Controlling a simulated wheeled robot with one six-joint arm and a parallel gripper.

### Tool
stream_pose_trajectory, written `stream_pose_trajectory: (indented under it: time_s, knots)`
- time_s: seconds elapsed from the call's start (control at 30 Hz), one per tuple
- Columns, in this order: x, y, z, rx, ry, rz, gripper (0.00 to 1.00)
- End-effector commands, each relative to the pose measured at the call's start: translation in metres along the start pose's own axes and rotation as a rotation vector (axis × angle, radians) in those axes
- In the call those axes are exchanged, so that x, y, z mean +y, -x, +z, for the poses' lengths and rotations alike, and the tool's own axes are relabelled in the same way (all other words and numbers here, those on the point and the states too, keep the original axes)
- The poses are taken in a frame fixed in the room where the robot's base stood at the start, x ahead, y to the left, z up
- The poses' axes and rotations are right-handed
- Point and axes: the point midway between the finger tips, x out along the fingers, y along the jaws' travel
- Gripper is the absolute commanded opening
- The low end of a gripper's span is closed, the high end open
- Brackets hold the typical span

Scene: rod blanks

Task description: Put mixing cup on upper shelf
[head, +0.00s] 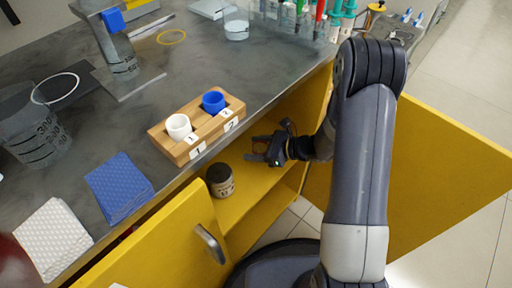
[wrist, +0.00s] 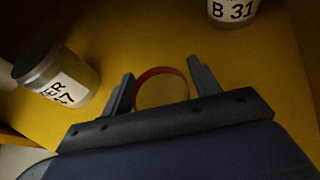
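My gripper (head: 254,148) reaches into the open yellow cabinet under the bench, low over the shelf. In the wrist view, its two fingers (wrist: 160,68) stand apart on either side of a round, see-through cup with a red rim (wrist: 162,88), apparently the mixing cup. A small gap shows at the right finger; whether the left finger touches the cup I cannot tell. The cup's lower part is hidden by my gripper. Which shelf level this is, I cannot tell.
A dark-lidded labelled jar (head: 220,181) stands left of my gripper, and another jar marked B 31 (wrist: 233,10) stands farther in. Open yellow doors flank the cabinet, the left with a grey handle (head: 210,243). A wooden rack (head: 197,125) holding white and blue cups sits on the bench.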

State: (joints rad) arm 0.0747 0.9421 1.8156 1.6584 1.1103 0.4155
Motion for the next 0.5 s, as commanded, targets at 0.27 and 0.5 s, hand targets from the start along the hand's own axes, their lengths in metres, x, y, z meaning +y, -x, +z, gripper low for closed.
stream_pose_trajectory:
  time_s: [0.27, 0.5]
  knots:
    - [0.0, 0.0001, 0.0003, 0.0, 0.0, 0.0, 0.7]
    - [-0.0008, 0.0082, 0.0055, 0.0, -0.001, -0.003, 0.7]
